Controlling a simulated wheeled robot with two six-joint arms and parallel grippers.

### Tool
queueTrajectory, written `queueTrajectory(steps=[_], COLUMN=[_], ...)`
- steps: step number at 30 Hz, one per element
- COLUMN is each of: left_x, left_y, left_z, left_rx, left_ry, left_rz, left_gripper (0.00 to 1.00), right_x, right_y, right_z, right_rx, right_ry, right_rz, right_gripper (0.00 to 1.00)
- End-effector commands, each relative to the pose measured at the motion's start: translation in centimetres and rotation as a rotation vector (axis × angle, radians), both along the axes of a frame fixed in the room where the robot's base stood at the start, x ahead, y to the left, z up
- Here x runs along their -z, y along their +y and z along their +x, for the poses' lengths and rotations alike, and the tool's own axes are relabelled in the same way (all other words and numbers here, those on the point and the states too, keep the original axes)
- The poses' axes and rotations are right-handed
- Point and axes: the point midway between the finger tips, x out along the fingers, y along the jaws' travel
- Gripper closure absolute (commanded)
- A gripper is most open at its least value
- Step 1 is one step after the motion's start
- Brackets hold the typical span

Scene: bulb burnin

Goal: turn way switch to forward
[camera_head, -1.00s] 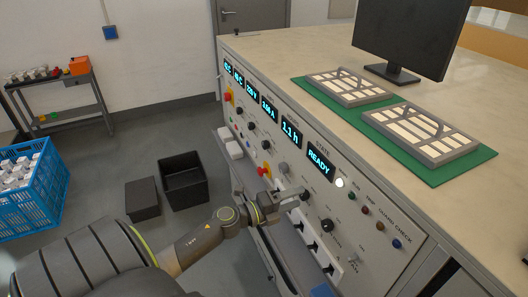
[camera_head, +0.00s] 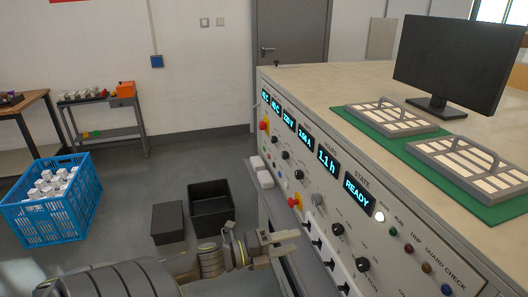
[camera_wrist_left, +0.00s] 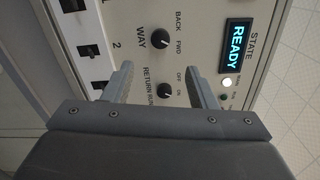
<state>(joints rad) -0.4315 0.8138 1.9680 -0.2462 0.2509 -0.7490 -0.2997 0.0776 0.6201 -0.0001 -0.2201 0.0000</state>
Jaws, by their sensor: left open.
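The way switch (camera_wrist_left: 160,39) is a round black knob on the light grey panel, with BACK and FWD lettered beside it in the left wrist view. Its pointer is too small to read surely. It also shows in the head view (camera_head: 338,229), below the READY display. My left gripper (camera_wrist_left: 160,70) is open and empty. Its fingers point at the panel and stand apart from the way switch. The RETURN RUN knob (camera_wrist_left: 166,90) appears between the fingers in that view. In the head view the left gripper (camera_head: 290,238) is beside the panel's lower front. My right gripper is not in view.
The READY display (camera_head: 357,193) and a lit white lamp (camera_head: 379,217) are above the knobs. A white strip with black switches (camera_head: 318,243) lies below. A blue crate (camera_head: 45,215) and a black bin (camera_head: 211,207) stand on the floor at left.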

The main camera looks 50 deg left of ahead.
Motion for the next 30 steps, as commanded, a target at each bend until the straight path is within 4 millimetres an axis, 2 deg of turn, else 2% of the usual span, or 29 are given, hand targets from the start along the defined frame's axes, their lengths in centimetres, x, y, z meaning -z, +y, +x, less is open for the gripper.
queueTrajectory(steps=[6,13,30], left_x=[-0.3,-0.1,0.0], left_y=[1.1,2.1,2.3], left_z=[-2.7,-5.0,-5.5], left_rx=[0.0,0.0,0.001], left_ry=[0.005,0.004,0.001], left_rz=[0.001,0.001,0.001], left_gripper=[0.48,0.48,0.48], right_x=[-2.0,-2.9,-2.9], right_y=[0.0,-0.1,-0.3], right_z=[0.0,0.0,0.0], right_rx=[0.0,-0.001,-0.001], right_ry=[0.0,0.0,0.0], right_rz=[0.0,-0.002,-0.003], right_gripper=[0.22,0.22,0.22])
